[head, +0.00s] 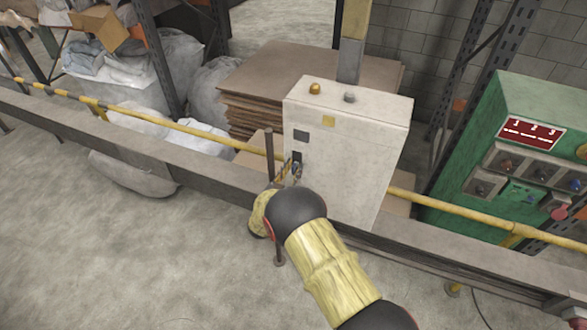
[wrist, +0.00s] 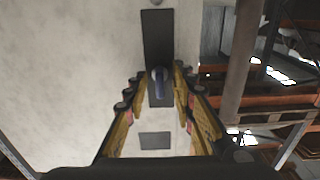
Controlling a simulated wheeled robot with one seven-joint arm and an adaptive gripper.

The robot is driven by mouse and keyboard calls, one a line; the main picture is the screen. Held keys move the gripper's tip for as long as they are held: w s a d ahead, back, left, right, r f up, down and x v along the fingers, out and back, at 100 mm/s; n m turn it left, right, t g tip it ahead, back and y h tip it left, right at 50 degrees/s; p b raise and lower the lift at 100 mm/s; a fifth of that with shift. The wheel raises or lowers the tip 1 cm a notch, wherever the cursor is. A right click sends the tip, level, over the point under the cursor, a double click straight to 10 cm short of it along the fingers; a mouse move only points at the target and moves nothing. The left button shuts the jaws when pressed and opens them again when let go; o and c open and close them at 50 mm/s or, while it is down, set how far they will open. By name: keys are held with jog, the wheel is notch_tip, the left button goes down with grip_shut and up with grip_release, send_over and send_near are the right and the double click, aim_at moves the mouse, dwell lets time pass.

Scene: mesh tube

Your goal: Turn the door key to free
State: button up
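My gripper (head: 291,172) is at the cabinet front by the lock. In the wrist view my gripper (wrist: 162,77) has its yellow-and-black fingers on either side of the key, with a narrow gap showing on each side. The key's exact turn angle is hard to tell.
A green control panel (head: 520,160) stands to the right. Stacked brown sheets (head: 255,85) and white sacks (head: 160,70) lie behind. The floor in front is clear.

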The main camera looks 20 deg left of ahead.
jog(key=shift+w, duration=0.2)
jog(key=shift+c, duration=0.8)
grip_shut()
